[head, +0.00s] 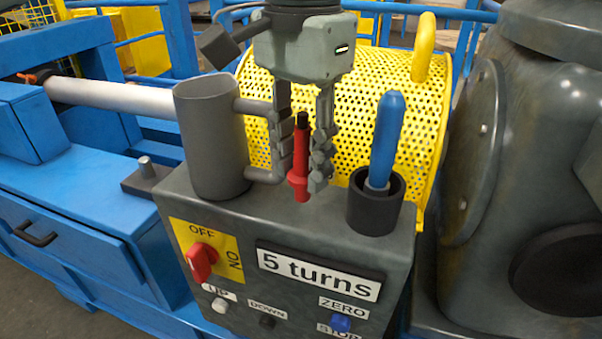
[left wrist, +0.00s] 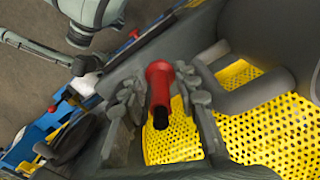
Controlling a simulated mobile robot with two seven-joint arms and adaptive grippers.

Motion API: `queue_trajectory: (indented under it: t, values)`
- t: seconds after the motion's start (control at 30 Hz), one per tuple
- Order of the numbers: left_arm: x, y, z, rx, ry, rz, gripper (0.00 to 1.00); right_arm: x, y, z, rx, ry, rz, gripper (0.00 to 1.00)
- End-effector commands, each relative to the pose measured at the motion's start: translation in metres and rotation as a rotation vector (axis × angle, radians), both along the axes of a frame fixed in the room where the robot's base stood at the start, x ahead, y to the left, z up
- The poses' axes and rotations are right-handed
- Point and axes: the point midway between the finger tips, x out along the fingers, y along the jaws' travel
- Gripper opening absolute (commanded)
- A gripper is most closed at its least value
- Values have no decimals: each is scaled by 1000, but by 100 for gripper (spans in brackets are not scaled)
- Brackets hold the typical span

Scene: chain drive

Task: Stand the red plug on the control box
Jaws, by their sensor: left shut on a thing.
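The red plug (head: 300,160) is upright between the fingers of my left gripper (head: 303,178), its black tip pointing up. My left gripper is shut on it, and the plug also shows between the fingers in the left wrist view (left wrist: 158,82). The plug's lower end is at or just above the top of the grey control box (head: 240,207); I cannot tell whether it touches. The box front carries a "5 turns" plate, a red switch and several buttons. My right gripper is not in view.
A grey mug (head: 208,140) stands close left of my left gripper. A black cup (head: 375,205) holding a blue-handled tool (head: 387,135) stands to the right. A yellow perforated guard (head: 400,90) is behind. Large grey machinery (head: 550,150) fills the right.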

Motion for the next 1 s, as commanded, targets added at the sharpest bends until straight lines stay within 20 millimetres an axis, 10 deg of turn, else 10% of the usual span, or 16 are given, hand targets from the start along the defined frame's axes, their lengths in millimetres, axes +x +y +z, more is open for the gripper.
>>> queue_trajectory:
  t: [0.7, 0.73, 1.0]
  values:
    - [0, 1, -32, -1, 0, 2, 0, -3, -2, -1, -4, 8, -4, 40]
    - [0, 1, -32, -1, 0, 2, 31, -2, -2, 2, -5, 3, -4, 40]
    - [0, 1, -31, -1, 0, 2, 39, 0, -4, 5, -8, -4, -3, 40]
